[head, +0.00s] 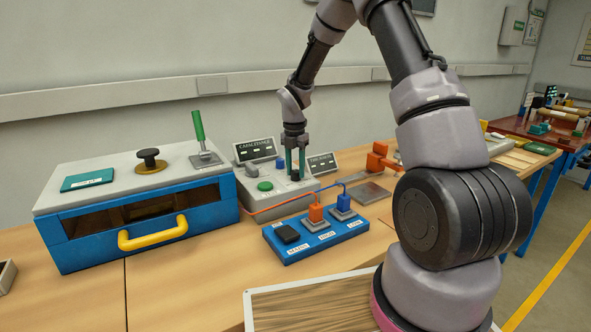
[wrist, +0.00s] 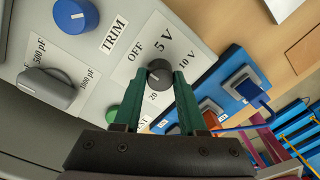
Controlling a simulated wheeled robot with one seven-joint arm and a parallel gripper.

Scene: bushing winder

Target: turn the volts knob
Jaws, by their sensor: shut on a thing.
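The volts knob (wrist: 160,74) is a small round black knob on a light plate marked OFF, 5 V, 10 V and 20. It sits between the green fingers of my gripper (wrist: 159,82) in the wrist view, and the gripper is shut on it. In the head view my gripper (head: 295,163) points down onto the right part of the grey meter box (head: 292,192). The fingers mostly hide the knob there. I cannot clearly tell which mark the knob points to.
A blue TRIM knob (wrist: 76,15), a grey pF selector (wrist: 48,88) and a green button (head: 265,186) share the panel. A blue terminal board (head: 318,241) with orange and blue leads lies in front. A blue cabinet (head: 145,220) with a yellow handle stands left.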

